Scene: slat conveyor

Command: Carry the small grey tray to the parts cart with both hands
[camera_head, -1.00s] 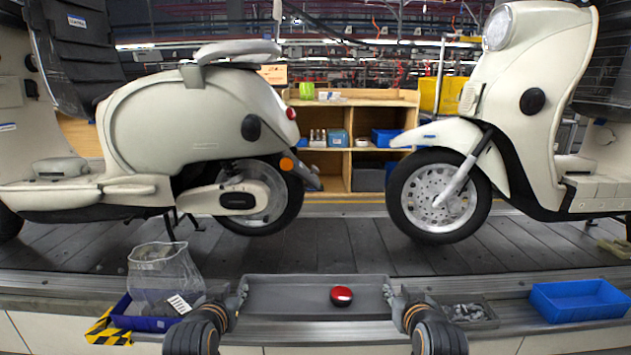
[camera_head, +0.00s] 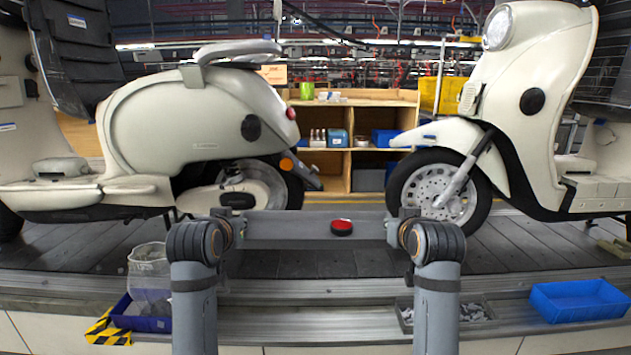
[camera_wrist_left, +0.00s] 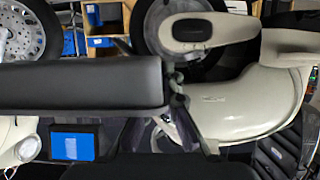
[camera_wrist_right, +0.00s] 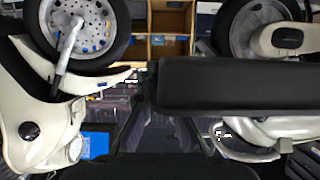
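The small grey tray (camera_head: 290,228) is held up in the air between my two grippers, in front of the conveyor, and looks about level. A red and black round piece (camera_head: 342,227) lies in it. My left gripper (camera_head: 236,226) is at the tray's left end and my right gripper (camera_head: 393,228) at its right end. In the left wrist view the tray's dark wall (camera_wrist_left: 80,87) meets the left fingers; in the right wrist view the tray's wall (camera_wrist_right: 240,84) meets the right fingers. Both look shut on the tray ends. I see no parts cart that I can be sure of.
Two cream scooters (camera_head: 190,130) (camera_head: 535,110) stand on the slat conveyor (camera_head: 320,262) ahead. On the front ledge are a blue bin (camera_head: 580,300), a small grey bin of parts (camera_head: 488,322) and a blue bin with a clear bag (camera_head: 150,323). A wooden shelf (camera_head: 340,182) stands behind.

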